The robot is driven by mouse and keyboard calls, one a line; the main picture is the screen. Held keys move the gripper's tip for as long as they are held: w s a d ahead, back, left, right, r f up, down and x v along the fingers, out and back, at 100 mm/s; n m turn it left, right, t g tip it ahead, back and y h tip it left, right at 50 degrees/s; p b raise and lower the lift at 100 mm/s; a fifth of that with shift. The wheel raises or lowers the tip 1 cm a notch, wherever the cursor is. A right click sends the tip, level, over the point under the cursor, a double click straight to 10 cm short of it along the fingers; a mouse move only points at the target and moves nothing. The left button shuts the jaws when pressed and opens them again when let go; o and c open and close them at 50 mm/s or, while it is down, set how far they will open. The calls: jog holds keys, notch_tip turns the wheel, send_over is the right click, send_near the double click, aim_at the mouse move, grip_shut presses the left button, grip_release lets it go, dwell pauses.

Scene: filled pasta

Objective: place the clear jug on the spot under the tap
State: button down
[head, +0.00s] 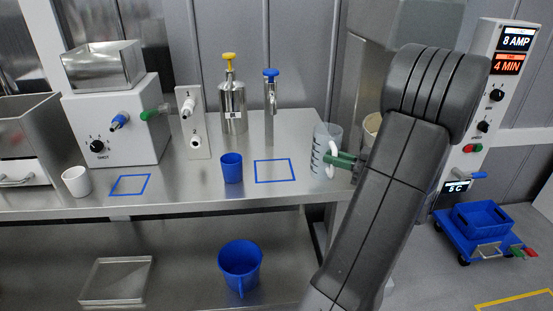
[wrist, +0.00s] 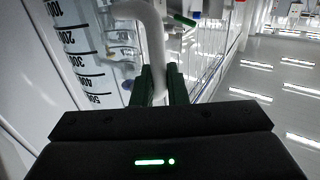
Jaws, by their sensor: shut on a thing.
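The clear jug (head: 322,150), with dark measuring marks and a white handle, is upright near the right end of the steel counter. My gripper (head: 345,160) is at its right side, with green fingers at the handle. In the wrist view my gripper (wrist: 160,88) is shut on the white handle (wrist: 154,40), and the marked jug wall (wrist: 85,60) is at the left. I cannot tell whether the jug's base touches the counter. The tap (head: 270,95) has a blue top. The blue square outline (head: 275,181) in front of it is empty, left of the jug.
A blue cup (head: 231,168) stands just left of the outline. A steel bottle with a yellow top (head: 231,100) stands behind it. Further left are another blue outline (head: 130,194), a white cup (head: 76,181) and a machine (head: 110,120). A blue jug (head: 240,265) is on the lower shelf.

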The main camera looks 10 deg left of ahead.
jog(key=f+p+x, duration=0.1)
jog(key=x, duration=0.7)
jog(key=f+p+x, duration=0.1)
jog(key=f+x, duration=0.1)
jog(key=x, duration=0.7)
jog(key=shift+s+f, duration=0.25)
jog(key=shift+f, duration=0.25)
jog(key=c, duration=1.5)
grip_release()
jog(key=shift+o, duration=0.2)
